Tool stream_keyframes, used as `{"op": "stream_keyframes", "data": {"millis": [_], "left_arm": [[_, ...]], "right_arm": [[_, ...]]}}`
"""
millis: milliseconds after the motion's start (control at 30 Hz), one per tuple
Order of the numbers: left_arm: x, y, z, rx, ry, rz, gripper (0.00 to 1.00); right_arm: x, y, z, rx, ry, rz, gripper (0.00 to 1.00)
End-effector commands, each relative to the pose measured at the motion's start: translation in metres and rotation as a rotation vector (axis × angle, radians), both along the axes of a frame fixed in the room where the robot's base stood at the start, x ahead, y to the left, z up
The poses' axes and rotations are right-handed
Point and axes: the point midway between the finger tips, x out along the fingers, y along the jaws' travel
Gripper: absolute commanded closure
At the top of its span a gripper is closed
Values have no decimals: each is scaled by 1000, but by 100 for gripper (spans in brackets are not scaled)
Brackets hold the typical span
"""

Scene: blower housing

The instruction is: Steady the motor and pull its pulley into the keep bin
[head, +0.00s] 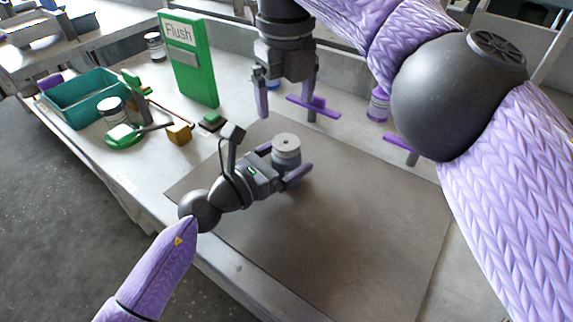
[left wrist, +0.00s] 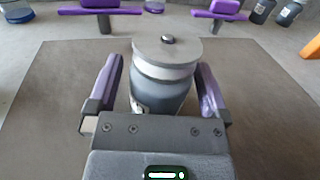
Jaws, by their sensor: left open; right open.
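The grey motor (head: 287,160) stands upright on the dark mat, with a light disc-shaped pulley (head: 286,142) on top. In the left wrist view the motor (left wrist: 163,97) stands between my left fingers, with the pulley (left wrist: 167,48) above them. My left gripper (head: 282,164) is open around the motor, with small gaps showing at both sides. My right gripper (head: 286,116) is open and empty, pointing down above and behind the motor. A teal open bin (head: 87,107) stands at the far left; no label shows, so I cannot tell whether it is the keep bin.
A green "Flush" board (head: 188,60) stands at the back. Purple-handled pieces (head: 318,105) stand behind the mat (head: 350,240), whose front right is clear.

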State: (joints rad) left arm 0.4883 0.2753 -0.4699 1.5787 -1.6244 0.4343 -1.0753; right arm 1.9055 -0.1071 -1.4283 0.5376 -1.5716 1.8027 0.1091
Motion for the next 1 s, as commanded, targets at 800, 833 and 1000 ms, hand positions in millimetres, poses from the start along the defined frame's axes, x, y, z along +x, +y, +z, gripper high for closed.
{"op": "stream_keyframes", "data": {"millis": [800,833,1000], "left_arm": [[0,0,0,-1,1,0,100],[0,0,0,-1,1,0,100],[0,0,0,0,0,0,100]], "right_arm": [[0,0,0,0,0,0,6],[0,0,0,0,0,0,4],[-4,0,-1,10,-12,1,0]]}}
